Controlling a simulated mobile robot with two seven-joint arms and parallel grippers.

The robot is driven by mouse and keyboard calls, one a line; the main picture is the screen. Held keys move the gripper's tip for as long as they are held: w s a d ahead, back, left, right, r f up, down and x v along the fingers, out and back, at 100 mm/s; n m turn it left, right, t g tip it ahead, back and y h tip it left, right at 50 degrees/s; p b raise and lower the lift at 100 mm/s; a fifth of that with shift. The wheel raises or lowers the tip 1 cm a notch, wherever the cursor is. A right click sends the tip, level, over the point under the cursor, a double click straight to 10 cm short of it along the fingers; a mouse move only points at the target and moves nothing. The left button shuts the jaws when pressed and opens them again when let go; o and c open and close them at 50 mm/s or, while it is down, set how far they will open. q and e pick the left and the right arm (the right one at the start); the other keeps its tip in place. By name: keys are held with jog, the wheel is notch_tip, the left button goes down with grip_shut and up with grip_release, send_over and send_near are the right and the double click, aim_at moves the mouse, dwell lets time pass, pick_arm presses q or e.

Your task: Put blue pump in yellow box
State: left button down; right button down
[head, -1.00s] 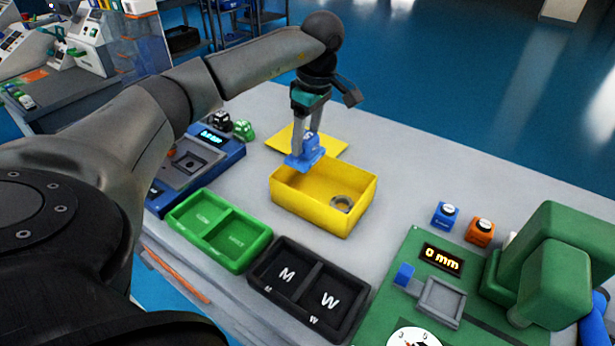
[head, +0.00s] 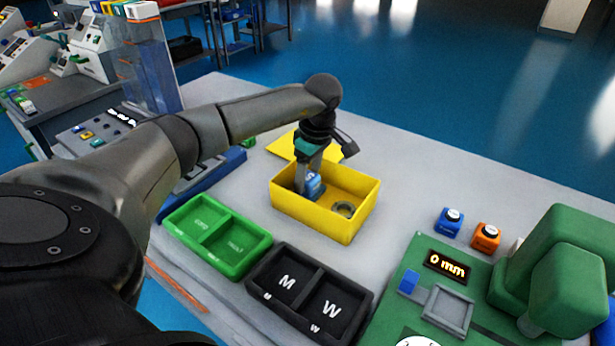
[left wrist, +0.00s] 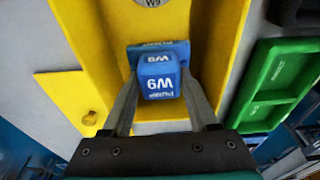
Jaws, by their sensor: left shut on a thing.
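The blue pump (head: 314,185) is inside the left part of the yellow box (head: 322,223), lowered below the rim. My left gripper (head: 309,178) is shut on it, reaching down into the box from above. In the left wrist view the pump (left wrist: 158,82) is between the two fingers, with white lettering on its faces, and the yellow box (left wrist: 210,40) is around it. Whether the pump touches the box floor I cannot tell. A round grey metal part (head: 344,209) lies in the right part of the box. My right gripper is not in view.
A yellow lid (head: 283,146) lies flat behind the box. A green two-part tray (head: 196,247) and a black tray marked M and W (head: 277,307) stand in front. A green machine (head: 560,270) is at right, near blue (head: 449,222) and orange (head: 486,237) blocks.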

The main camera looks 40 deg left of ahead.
aim_at(314, 179)
pick_arm(q)
jog(key=shift+f, duration=0.1)
jog(key=shift+c, duration=0.8)
grip_release()
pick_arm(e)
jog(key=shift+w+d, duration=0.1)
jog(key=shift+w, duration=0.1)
pick_arm(q)
notch_tip(314, 179, up, 12)
jog(key=d+p, duration=0.1)
jog(key=p, duration=0.1)
jog(key=shift+d+p, duration=0.4)
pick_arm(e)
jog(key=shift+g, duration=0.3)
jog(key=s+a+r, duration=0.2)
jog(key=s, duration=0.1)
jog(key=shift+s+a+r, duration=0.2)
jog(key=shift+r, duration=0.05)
